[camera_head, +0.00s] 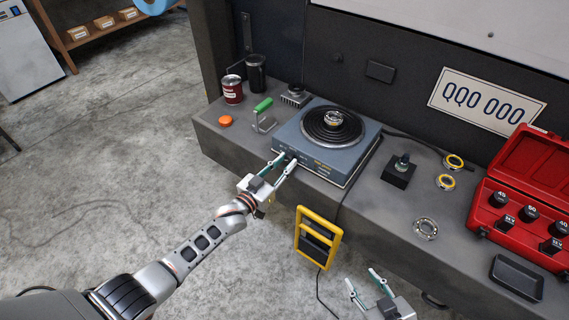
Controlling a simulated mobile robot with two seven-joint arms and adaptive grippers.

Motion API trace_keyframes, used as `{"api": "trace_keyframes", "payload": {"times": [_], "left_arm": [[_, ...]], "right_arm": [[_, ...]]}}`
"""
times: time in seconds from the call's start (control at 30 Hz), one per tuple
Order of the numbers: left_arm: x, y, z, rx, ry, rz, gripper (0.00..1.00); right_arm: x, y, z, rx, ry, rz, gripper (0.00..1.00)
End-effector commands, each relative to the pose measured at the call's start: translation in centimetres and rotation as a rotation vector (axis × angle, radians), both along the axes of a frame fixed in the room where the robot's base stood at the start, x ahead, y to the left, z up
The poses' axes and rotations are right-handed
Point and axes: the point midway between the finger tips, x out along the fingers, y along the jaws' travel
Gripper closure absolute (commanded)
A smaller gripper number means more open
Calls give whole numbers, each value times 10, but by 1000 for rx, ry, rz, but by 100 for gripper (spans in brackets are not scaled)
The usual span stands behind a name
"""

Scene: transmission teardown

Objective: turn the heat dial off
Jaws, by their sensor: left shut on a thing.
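A blue-grey hot plate (345,163) with a round, ringed black burner stands on the workbench. A small metal part with a bearing-like ring (333,118) sits on the middle of the burner. My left gripper (287,158) is at the front face of the hot plate, its two fingers shut on the small dark heat dial (290,156). The fingers largely hide the dial, so its setting cannot be read. My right gripper (360,277) is open and empty, low in front of the bench and away from the hot plate.
On the grey bench (375,220) are an orange button (225,121), a green-handled clamp (263,113), a red can (232,89) and a black cup (256,72) to the left. Bearings, a black stand (399,172) and a red socket case (515,185) lie right. A yellow-framed device (317,238) hangs in front.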

Motion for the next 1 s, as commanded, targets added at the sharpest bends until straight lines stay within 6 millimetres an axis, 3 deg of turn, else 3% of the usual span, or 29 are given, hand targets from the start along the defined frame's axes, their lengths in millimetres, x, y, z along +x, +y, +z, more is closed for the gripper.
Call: {"api": "trace_keyframes", "payload": {"times": [0.3,0.33,0.4,0.77,1.0], "left_arm": [[-1,0,-1,-2,3,0,99],[-1,0,-1,-1,3,0,72],[-1,0,-1,-2,3,0,61],[-1,1,-1,-1,2,0,61],[-19,14,-2,-1,2,0,61]], "right_arm": [[0,0,0,-1,1,0,60],[0,0,0,-1,1,0,60],[-1,0,-1,-1,1,0,60],[-3,-2,-3,-6,6,3,60],[-3,-1,-2,-3,5,1,60]]}}
